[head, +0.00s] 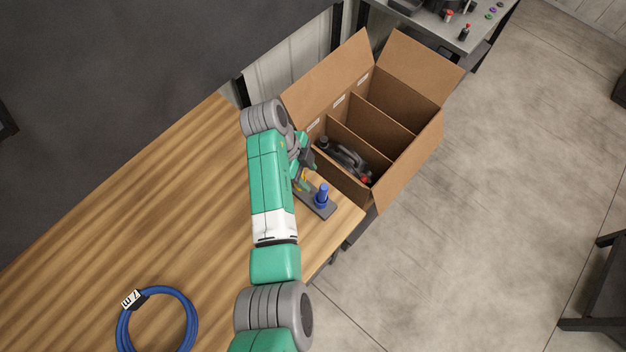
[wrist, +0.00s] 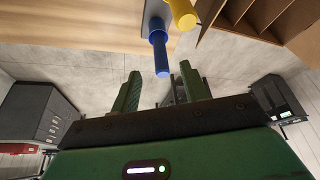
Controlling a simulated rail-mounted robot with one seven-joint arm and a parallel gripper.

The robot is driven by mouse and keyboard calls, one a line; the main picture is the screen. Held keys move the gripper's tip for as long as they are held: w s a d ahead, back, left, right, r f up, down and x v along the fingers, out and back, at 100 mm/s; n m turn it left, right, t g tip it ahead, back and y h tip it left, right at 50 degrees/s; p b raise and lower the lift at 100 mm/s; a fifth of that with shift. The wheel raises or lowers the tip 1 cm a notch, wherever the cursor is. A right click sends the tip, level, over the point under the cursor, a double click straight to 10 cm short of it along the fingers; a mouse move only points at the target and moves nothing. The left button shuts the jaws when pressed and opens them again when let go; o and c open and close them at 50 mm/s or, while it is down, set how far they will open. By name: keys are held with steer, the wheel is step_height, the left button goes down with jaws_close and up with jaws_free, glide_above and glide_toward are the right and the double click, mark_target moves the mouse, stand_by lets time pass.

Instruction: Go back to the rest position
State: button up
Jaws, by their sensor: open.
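My gripper shows in the wrist view (wrist: 160,92) with its two green fingers apart and nothing between them. In the head view my green and white arm reaches up across the table, and my gripper there is mostly hidden behind the arm, near the grey plate. The grey plate (head: 319,208) lies at the table's right end and carries an upright blue peg (head: 322,194). In the wrist view the blue peg (wrist: 160,54) and a yellow peg (wrist: 183,14) show beyond the fingers, apart from them.
An open cardboard box (head: 408,160) with dividers stands beyond the table's right end, a dark tool (head: 345,158) in its near compartment. A blue cable coil (head: 158,318) lies on the wooden table (head: 130,210).

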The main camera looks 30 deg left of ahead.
steer(key=shift+a+r, duration=0.2)
steer(key=shift+r, duration=0.35)
